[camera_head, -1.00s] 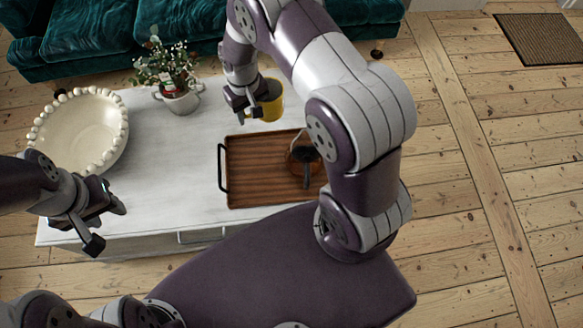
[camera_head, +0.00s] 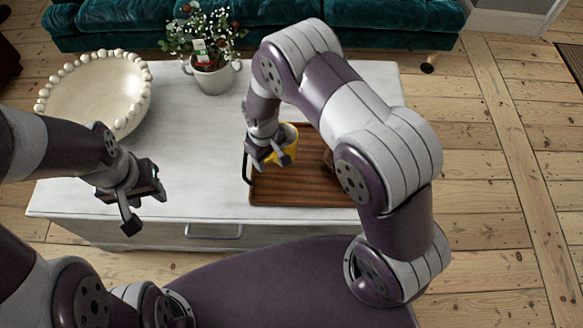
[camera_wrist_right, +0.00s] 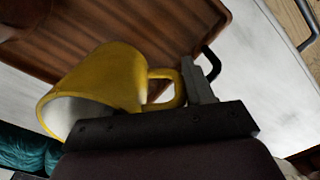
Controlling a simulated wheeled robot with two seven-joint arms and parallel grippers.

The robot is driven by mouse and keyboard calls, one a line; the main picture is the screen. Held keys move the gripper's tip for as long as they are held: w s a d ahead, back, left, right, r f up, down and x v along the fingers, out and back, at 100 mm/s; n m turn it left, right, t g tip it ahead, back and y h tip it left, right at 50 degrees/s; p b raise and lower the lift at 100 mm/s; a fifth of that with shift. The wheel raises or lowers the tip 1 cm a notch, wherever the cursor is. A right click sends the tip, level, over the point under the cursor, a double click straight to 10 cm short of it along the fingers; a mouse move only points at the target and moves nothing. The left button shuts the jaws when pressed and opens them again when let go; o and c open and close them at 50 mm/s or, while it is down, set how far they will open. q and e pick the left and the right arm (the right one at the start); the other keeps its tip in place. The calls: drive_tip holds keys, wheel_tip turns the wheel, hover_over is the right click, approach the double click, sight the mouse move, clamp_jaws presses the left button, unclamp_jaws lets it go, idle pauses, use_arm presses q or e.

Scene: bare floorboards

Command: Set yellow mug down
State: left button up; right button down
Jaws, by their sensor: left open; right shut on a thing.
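The yellow mug (camera_head: 289,146) is held by my right gripper (camera_head: 268,158) at the left part of the wooden tray (camera_head: 300,190). In the right wrist view the mug (camera_wrist_right: 112,80) shows its pale inside at lower left, and its handle (camera_wrist_right: 168,88) reaches to the gripper finger (camera_wrist_right: 198,82). The tray (camera_wrist_right: 160,30) lies behind the mug there. I cannot tell whether the mug touches the tray. My left gripper (camera_head: 146,203) is open and empty above the left part of the white table (camera_head: 215,140).
A cream bowl with a beaded rim (camera_head: 95,92) stands at the table's left. A potted plant (camera_head: 212,75) stands at the back. A dark item on the tray (camera_head: 328,160) is mostly hidden by my right arm. A teal sofa (camera_head: 300,22) is behind the table.

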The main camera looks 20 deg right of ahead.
wheel_tip(320, 180, down, 5)
drive_tip(key=shift+f+b, duration=0.2)
drive_tip(key=shift+b, duration=0.4)
drive_tip(key=shift+f, duration=0.1)
drive_tip(key=shift+f, duration=0.1)
drive_tip(key=shift+c, duration=2.1)
unclamp_jaws()
wheel_tip(320, 180, up, 12)
drive_tip(key=p, duration=0.3)
drive_tip(key=s+d+r+m+t, duration=0.1)
drive_tip(key=s+d+r+m, duration=0.4)
drive_tip(key=s+d+r, duration=0.6)
wheel_tip(320, 180, up, 4)
drive_tip(key=shift+s+d+f+m, duration=0.15)
drive_tip(key=shift+s+m, duration=0.15)
drive_tip(key=shift+s, duration=0.7)
